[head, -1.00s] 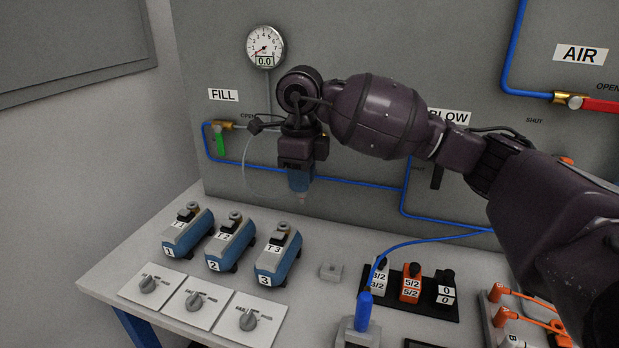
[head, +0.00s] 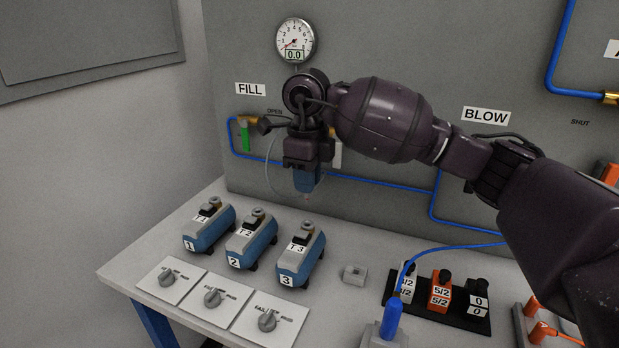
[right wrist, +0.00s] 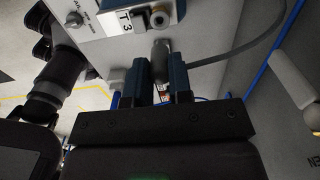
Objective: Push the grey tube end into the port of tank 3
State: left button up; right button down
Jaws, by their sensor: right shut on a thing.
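Tank 3 (head: 301,258) is a blue and grey cylinder lying on the bench, the right one of three, marked T3 and 3. The right wrist view shows its T3 label and its round port (right wrist: 158,18). My right gripper (head: 305,190) hangs fingers down above the far end of tank 3. It is shut on the grey tube end (right wrist: 160,55), which shows between the blue fingers. The tube end is apart from the port in the right wrist view. The thin grey tube (head: 269,170) loops left of the gripper in the head view.
Tank 2 (head: 251,240) and tank 1 (head: 208,226) stand left of tank 3. Knob plates (head: 268,322) lie in front. A small grey block (head: 354,275) and a valve rack (head: 438,295) are to the right. The grey panel (head: 370,60) with blue lines rises behind.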

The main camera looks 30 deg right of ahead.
aim_at(308, 196)
pick_arm(q)
jog(key=shift+s+a+f, duration=0.1)
jog(key=shift+s+f, duration=0.1)
jog(key=shift+s, duration=0.15)
pick_arm(e)
jog(key=shift+f, duration=0.15)
jog(key=shift+f+b, duration=0.3)
jog(key=shift+f, duration=1.3)
jog(key=shift+f+b, duration=0.3)
jog(key=shift+f, duration=0.1)
pick_arm(q)
jog(key=shift+w+f, duration=0.3)
jog(key=shift+s, duration=0.2)
jog(key=shift+w+r, duration=0.1)
jog(key=shift+r, duration=0.05)
pick_arm(e)
jog(key=shift+f, duration=0.15)
